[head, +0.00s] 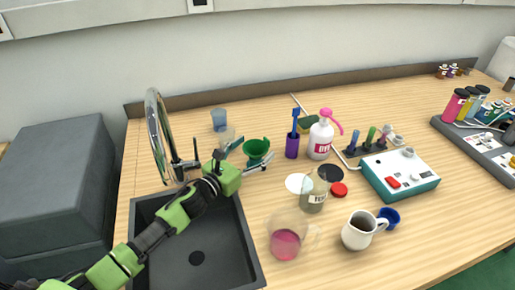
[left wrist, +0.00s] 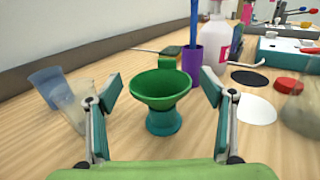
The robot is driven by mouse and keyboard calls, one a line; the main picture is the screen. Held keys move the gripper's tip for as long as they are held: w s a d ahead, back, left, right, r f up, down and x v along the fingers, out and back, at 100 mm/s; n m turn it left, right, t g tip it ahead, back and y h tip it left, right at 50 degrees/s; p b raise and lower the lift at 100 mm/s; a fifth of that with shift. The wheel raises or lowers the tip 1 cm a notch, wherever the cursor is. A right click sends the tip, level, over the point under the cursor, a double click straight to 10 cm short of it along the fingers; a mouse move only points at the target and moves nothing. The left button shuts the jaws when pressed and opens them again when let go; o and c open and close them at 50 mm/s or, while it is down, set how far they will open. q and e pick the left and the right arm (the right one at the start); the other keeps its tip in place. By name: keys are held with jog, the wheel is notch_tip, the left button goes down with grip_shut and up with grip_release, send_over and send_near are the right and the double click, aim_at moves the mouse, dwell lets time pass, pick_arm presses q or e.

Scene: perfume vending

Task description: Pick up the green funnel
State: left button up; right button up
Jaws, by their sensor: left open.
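The green funnel (head: 256,148) sits on the wooden table behind the sink. In the left wrist view the green funnel (left wrist: 162,90) stands upright on a teal base (left wrist: 163,122), its wide mouth up. My left gripper (head: 248,157) is open. In the left wrist view its fingers (left wrist: 162,90) stand on either side of the funnel, with a gap at each side, and it holds nothing. My right gripper is in neither view.
A blue cup (left wrist: 48,85) and a clear cup (left wrist: 72,105) stand left of the funnel. A purple holder (head: 292,147) and a white pump bottle (head: 320,138) stand to its right. The faucet (head: 158,135) rises beside the sink (head: 247,262). A flask (head: 284,243) and mug (head: 358,232) are nearer.

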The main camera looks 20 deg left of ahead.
pick_arm(q)
jog(key=shift+x, duration=1.1)
jog(key=shift+s, duration=0.1)
jog(key=c, duration=1)
